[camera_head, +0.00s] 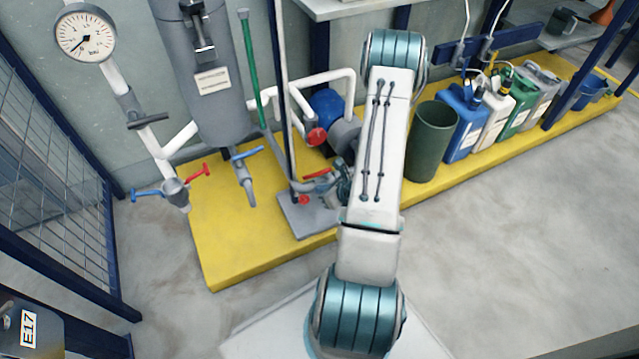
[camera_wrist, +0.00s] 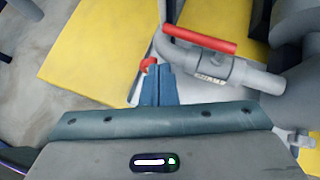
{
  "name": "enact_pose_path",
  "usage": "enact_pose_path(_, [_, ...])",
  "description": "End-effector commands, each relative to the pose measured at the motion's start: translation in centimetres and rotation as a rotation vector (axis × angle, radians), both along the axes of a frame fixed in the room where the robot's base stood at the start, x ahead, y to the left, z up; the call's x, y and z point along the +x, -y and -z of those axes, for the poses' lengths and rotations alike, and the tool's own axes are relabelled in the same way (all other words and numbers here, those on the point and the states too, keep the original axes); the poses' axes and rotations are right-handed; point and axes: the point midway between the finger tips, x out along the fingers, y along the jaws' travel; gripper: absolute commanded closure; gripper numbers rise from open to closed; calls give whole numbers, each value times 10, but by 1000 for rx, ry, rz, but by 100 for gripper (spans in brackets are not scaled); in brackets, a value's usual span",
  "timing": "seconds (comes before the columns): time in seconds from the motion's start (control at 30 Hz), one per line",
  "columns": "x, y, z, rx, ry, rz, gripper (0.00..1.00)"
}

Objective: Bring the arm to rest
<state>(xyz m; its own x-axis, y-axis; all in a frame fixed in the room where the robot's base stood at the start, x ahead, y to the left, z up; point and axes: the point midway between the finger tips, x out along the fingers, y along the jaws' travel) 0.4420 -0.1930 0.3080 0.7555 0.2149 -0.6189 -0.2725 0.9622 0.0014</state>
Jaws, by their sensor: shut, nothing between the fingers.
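My gripper (camera_wrist: 158,72) is shut and empty in the wrist view, its two blue fingers pressed together. The fingertips are beside a small red knob (camera_wrist: 148,65); I cannot tell whether they touch it. A valve with a long red lever (camera_wrist: 200,38) on a grey pipe (camera_wrist: 240,72) lies just beyond the fingers, to the right. In the head view my white and teal arm reaches forward over the yellow platform, and the gripper is mostly hidden behind it. The red lever (camera_head: 318,174) shows there just left of the arm.
A grey tank (camera_head: 205,75), a gauge (camera_head: 85,32) and pipes with valves stand left of the arm. A dark green bin (camera_head: 432,142) and a blue canister (camera_head: 465,122) stand close on the right. A mesh fence (camera_head: 60,190) is at far left. Floor (camera_head: 520,250) at right is clear.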

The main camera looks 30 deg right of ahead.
Motion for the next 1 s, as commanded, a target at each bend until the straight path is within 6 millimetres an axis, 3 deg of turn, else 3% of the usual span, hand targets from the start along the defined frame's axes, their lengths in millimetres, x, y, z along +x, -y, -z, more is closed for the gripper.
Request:
enact_pose_path(0.03, [-10,-1,-16,0,1,1,100])
enact_pose_path(0.1, [-23,-2,-26,0,0,3,100])
enact_pose_path(0.43, [-66,-4,-56,0,1,7,100])
enact_pose_path(0.83, [-69,-7,-66,-4,9,-13,100])
enact_pose_path(0.93, [-58,-18,-95,-16,38,-88,100])
enact_pose_path(1.0, [-48,-33,-129,-32,71,-187,100])
